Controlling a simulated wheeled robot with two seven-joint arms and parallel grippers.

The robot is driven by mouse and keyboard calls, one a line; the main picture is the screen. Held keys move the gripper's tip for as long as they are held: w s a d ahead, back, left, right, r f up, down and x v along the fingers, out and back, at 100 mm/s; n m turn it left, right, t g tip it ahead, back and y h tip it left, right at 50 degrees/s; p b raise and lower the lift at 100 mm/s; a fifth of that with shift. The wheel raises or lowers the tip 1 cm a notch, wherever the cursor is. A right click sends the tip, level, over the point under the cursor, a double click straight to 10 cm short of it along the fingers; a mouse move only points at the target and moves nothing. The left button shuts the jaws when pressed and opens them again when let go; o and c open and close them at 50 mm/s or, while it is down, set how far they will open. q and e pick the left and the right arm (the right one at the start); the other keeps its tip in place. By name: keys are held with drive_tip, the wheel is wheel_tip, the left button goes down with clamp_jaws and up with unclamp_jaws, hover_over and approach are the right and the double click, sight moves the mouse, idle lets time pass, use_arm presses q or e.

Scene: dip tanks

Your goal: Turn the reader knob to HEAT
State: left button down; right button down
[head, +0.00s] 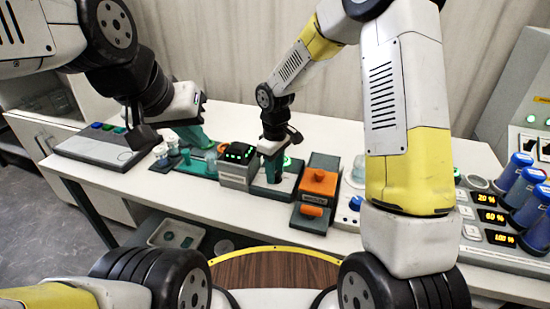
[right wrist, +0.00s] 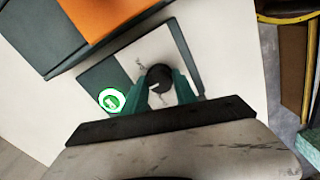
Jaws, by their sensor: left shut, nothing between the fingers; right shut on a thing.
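The reader (head: 284,193) is a dark green box with a pale top plate, standing on the white bench in the head view. Its black round knob (right wrist: 160,76) with a white pointer line shows in the right wrist view. A round green lit symbol (right wrist: 111,100) glows on the reader beside it. My right gripper (head: 272,170) points down over the reader, with its green fingers on either side of the knob, shut on it. The knob's label marks are partly hidden and too small to read. My left gripper (head: 206,144) is shut and empty, away to the left over the bench.
An orange-topped dark box (head: 317,190) stands close right of the reader, and a dark box with green lights (head: 238,160) close left. A grey panel with coloured buttons (head: 105,148) lies at far left. Blue-capped containers (head: 518,170) and amber displays stand at right.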

drive_tip(key=shift+r, duration=0.1)
drive_tip(key=c, duration=1)
unclamp_jaws()
drive_tip(key=shift+o, duration=0.2)
wheel_tip(320, 180, up, 8)
drive_tip(key=shift+f, duration=0.1)
